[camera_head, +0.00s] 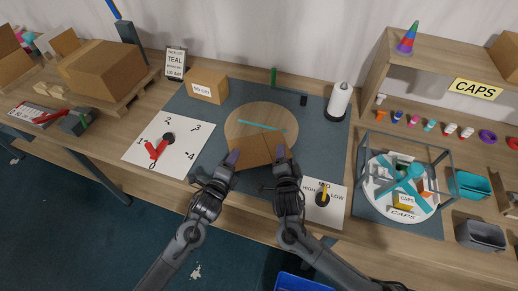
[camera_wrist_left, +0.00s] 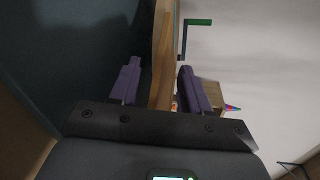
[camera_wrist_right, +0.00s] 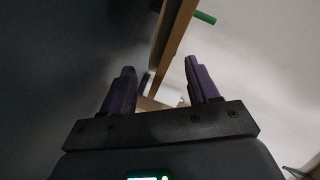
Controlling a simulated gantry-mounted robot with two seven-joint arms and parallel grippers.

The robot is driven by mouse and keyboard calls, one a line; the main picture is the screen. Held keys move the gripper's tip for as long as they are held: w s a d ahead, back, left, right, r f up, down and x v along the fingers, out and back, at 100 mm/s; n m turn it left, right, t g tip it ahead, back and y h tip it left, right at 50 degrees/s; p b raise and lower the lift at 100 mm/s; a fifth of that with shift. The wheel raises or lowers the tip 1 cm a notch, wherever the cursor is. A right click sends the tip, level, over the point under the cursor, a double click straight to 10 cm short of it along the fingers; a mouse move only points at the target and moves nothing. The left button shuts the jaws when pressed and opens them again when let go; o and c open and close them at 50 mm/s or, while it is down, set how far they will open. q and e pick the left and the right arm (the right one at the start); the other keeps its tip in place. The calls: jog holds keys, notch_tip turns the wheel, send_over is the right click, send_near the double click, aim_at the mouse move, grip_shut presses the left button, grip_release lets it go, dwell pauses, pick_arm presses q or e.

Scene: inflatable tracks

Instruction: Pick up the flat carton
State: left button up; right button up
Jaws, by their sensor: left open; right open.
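The flat brown carton (camera_head: 257,150) lies at the front of the round wooden disc (camera_head: 252,112), overlapping its near edge. My left gripper (camera_head: 232,158) is open at the carton's left end. My right gripper (camera_head: 281,154) is open at its right end. In the left wrist view, a brown panel (camera_wrist_left: 161,62) runs between the spread fingers of the left gripper (camera_wrist_left: 158,85). In the right wrist view, a brown edge (camera_wrist_right: 173,38) lies beyond the spread fingers of the right gripper (camera_wrist_right: 160,88). I cannot tell whether any finger touches the carton.
A teal strip (camera_head: 262,125) lies on the disc, and a small labelled box (camera_head: 208,88) stands behind it. A dial sheet (camera_head: 148,150) is at left, a HIGH/LOW sheet (camera_head: 335,208) at right. A paper roll (camera_head: 339,101) and a framed caps station (camera_head: 371,208) stand further right.

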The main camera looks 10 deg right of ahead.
pick_arm(q)
jog(key=shift+c, duration=0.3)
pick_arm(e)
jog(key=shift+c, duration=0.2)
pick_arm(q)
jog(key=c, duration=0.7)
pick_arm(e)
jog(key=c, duration=0.7)
pick_arm(q)
grip_shut()
pick_arm(e)
jog(key=c, duration=0.4)
jog(key=shift+o, duration=0.2)
jog(key=shift+f, duration=0.1)
